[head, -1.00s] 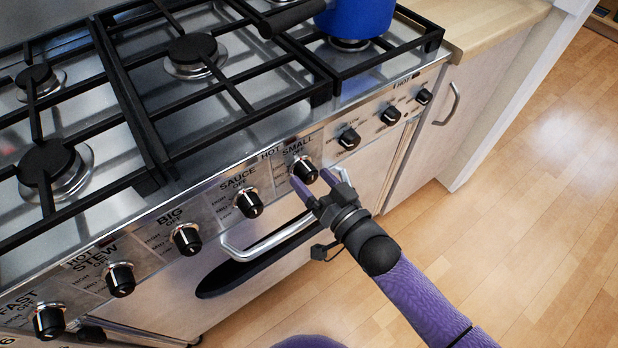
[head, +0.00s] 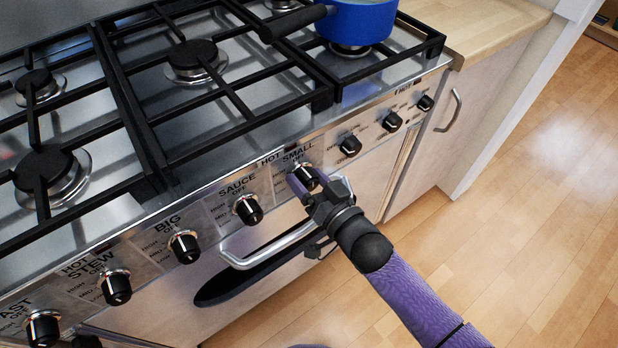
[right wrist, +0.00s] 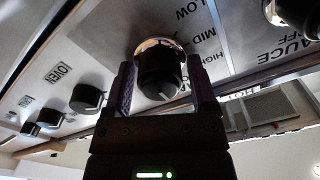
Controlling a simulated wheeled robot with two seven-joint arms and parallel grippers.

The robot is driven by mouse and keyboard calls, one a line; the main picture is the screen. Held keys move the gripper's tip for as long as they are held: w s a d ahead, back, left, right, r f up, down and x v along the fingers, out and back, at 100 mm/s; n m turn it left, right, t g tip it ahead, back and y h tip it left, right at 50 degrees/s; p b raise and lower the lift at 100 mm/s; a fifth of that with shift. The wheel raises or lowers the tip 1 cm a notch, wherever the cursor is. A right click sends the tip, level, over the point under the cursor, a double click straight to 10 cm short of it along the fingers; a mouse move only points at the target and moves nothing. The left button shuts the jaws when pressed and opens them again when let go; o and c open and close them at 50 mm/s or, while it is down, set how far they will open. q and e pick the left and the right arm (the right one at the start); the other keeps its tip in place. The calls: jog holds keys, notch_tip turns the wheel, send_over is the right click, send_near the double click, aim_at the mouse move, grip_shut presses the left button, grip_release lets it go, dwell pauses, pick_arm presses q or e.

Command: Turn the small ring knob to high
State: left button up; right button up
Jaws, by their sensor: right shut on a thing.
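The small ring knob (head: 305,176) is a black knob with a chrome base under the SMALL OFF label on the front panel. My right gripper (head: 308,188) is at this knob and partly covers it in the head view. In the right wrist view the knob (right wrist: 158,76) sits between the two purple fingers of my right gripper (right wrist: 160,95), which are closed on its sides. The wrist view shows LOW, MID and HIGH marks beside the knob. My left gripper is not in view.
The SAUCE knob (head: 248,209) is to the left, and a plain knob (head: 349,146) is to the right. An oven door handle (head: 270,245) runs below the panel. Wooden floor is open at the right.

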jog(key=n, duration=0.3)
jog(key=shift+p, duration=0.4)
jog(key=n, duration=0.6)
jog(key=shift+p, duration=0.35)
jog(key=shift+f+n, duration=0.1)
jog(key=shift+n, duration=0.8)
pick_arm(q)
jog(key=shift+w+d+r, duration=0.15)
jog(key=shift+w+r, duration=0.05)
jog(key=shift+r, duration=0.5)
pick_arm(e)
jog(key=shift+n, duration=0.4)
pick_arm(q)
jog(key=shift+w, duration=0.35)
pick_arm(e)
jog(key=o, duration=1)
